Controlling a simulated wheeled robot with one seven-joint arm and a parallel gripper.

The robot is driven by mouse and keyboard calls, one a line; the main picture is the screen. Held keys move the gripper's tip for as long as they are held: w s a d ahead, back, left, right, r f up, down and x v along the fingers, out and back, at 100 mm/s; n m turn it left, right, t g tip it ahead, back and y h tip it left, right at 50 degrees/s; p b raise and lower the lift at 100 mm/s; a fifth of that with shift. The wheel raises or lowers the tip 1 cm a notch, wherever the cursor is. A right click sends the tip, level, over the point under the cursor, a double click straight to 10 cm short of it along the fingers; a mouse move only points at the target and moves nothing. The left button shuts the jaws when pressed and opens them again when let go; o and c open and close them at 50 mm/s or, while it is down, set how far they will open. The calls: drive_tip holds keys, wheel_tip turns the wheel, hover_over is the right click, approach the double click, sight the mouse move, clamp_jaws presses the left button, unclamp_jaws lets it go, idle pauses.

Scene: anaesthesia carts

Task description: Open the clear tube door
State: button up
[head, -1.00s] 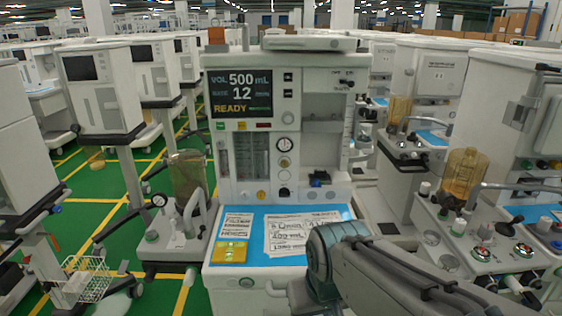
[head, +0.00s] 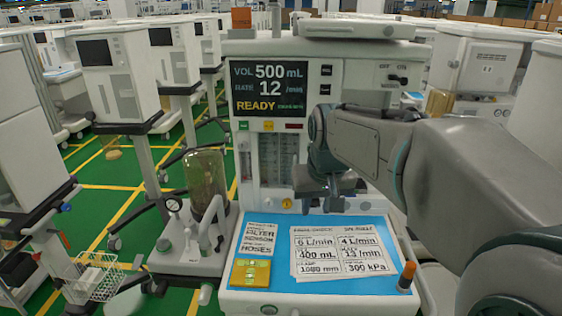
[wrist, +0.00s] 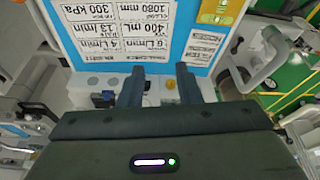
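The clear tube door (head: 274,158) covers the upright flow tubes on the front panel of the middle machine, below the READY screen. It looks flat against the panel, though its edges and handle are too small to make out. My gripper (head: 333,203) hangs in front of the panel, right of and lower than the tubes, above the blue mat's back edge. In the wrist view, its two fingers (wrist: 160,88) are wide apart with nothing held between them. My gripper and arm hide the gauges and the panel right of the tubes.
A glass canister (head: 206,178) stands left of the panel, close to the tubes. Other machines stand on both sides.

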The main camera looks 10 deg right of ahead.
approach(278, 166)
drive_tip(key=s+d+r, duration=0.4)
drive_tip(key=s+d, duration=0.1)
drive_tip(key=s, duration=0.1)
drive_tip(key=shift+t, duration=0.5)
drive_tip(key=x, duration=1.4)
drive_tip(key=shift+s+a, duration=0.15)
drive_tip(key=shift+a, duration=0.15)
clamp_jaws()
